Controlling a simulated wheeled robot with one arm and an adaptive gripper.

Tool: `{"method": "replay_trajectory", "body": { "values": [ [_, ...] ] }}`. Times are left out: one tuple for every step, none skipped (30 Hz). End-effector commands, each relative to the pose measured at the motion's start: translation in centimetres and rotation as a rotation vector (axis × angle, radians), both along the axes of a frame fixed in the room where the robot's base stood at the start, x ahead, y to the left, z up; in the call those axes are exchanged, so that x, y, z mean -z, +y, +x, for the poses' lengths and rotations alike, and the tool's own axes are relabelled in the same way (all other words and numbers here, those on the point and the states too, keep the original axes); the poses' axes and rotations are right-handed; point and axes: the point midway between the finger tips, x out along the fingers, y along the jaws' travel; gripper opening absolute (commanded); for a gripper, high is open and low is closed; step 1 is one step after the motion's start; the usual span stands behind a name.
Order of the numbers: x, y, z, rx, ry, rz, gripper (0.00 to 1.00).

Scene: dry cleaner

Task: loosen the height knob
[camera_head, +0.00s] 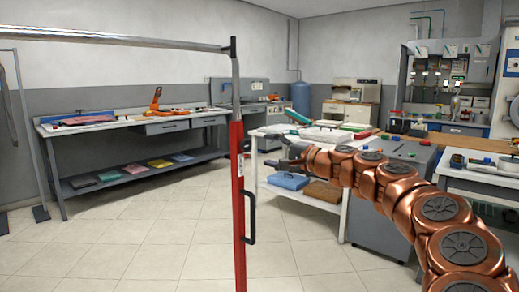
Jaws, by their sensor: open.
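A garment rack with a red upright post (238,205) stands in front of me, left of my arm. A thinner metal tube (235,90) rises from the top of the red post to a horizontal rail (110,40). A black bent handle (250,217) sticks out from the right side of the red post. I cannot make out a separate height knob. My gripper (284,153) is open and empty, to the right of the post and higher than the handle in the picture. It is apart from the post as far as I can tell.
A long workbench (80,127) with tools and a lower shelf stands at the left back. A white table (345,200) with boxes stands behind my arm. A grey cabinet (390,222) is on the right. The tiled floor around the post is clear.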

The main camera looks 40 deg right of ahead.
Motion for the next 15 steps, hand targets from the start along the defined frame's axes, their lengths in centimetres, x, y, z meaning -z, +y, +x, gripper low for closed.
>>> {"method": "replay_trajectory", "body": {
  "values": [
    [-0.1,-0.2,-0.8,0.001,-0.001,0.0,0.67],
    [-0.1,-0.2,-1.2,0.0,-0.001,0.0,0.67],
    [0.0,-0.3,-1.6,-0.001,0.0,0.001,0.67],
    [0.0,-0.4,-1.9,-0.002,0.001,0.001,0.67],
    [0.1,-0.4,-2.1,-0.002,0.001,0.001,0.67],
    [0.1,-0.5,-2.4,-0.002,0.002,0.001,0.67],
    [0.1,-0.5,-2.6,-0.003,0.002,0.001,0.67],
    [0.1,-0.5,-2.7,-0.003,0.002,0.001,0.67],
    [0.1,-0.6,-2.9,-0.003,0.002,0.001,0.67],
    [0.1,-0.6,-3.0,-0.003,0.002,0.001,0.67],
    [0.1,-0.6,-3.1,-0.003,0.002,0.001,0.67],
    [0.1,-0.6,-3.1,-0.002,0.002,0.001,0.67],
    [0.1,-0.6,-3.1,-0.002,0.002,0.001,0.67],
    [0.1,-0.6,-3.2,-0.002,0.002,0.001,0.67],
    [0.1,-0.6,-3.2,-0.002,0.002,0.001,0.67]
  ]
}}
